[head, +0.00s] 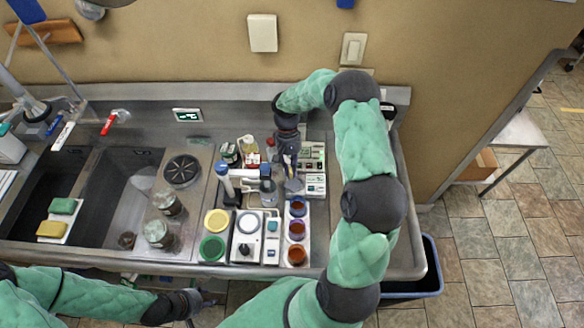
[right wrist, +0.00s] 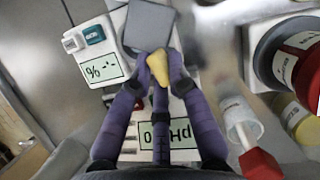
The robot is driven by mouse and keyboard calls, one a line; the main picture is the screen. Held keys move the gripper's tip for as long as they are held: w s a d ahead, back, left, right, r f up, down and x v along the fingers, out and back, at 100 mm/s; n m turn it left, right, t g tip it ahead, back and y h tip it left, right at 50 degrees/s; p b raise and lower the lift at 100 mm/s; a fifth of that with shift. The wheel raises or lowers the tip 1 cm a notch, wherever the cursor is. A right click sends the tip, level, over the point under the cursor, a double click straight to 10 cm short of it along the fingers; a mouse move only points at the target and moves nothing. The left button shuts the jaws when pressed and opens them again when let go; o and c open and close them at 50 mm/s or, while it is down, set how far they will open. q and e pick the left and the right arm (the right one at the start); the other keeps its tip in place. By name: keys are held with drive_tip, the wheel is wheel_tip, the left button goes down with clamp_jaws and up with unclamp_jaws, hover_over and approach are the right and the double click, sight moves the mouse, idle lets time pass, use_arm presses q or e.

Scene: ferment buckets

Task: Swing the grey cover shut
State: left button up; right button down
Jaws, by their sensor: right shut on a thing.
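The grey cover (right wrist: 150,27) is a flat square plate at the top of the right wrist view, beside the white meter with a "%" display (right wrist: 102,70). In the head view the cover (head: 294,186) shows small, just below my right gripper (head: 289,168). My right gripper (right wrist: 158,80) has its purple fingers closed around a tan tab (right wrist: 157,66) at the cover's near edge. The cover's hinge and its exact angle are hard to make out. My left gripper (head: 203,300) is low in the head view, away from the cover; its fingers are too small to judge.
A meter with a pH display (right wrist: 168,135) lies below the fingers. A white tube with a red cap (right wrist: 242,125) and a dark jar with a red label (right wrist: 292,62) stand at right. Orange-brown cups (head: 297,230) and a green lid (head: 212,248) stand near the counter's front edge.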

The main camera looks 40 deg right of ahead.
drive_tip(key=n, duration=0.2)
drive_tip(key=n+h, duration=0.1)
drive_tip(key=n, duration=0.1)
drive_tip(key=n+h, duration=0.1)
drive_tip(key=n, duration=0.1)
drive_tip(key=shift+w+a, duration=0.2)
drive_tip(key=shift+w, duration=0.05)
drive_tip(key=shift+n, duration=0.3)
drive_tip(key=c, duration=1.2)
unclamp_jaws()
drive_tip(key=shift+r, duration=0.1)
drive_tip(key=v, duration=1.1)
drive_tip(key=shift+w+a+r, duration=0.25)
drive_tip(key=shift+w+r, duration=0.05)
drive_tip(key=shift+w, duration=0.05)
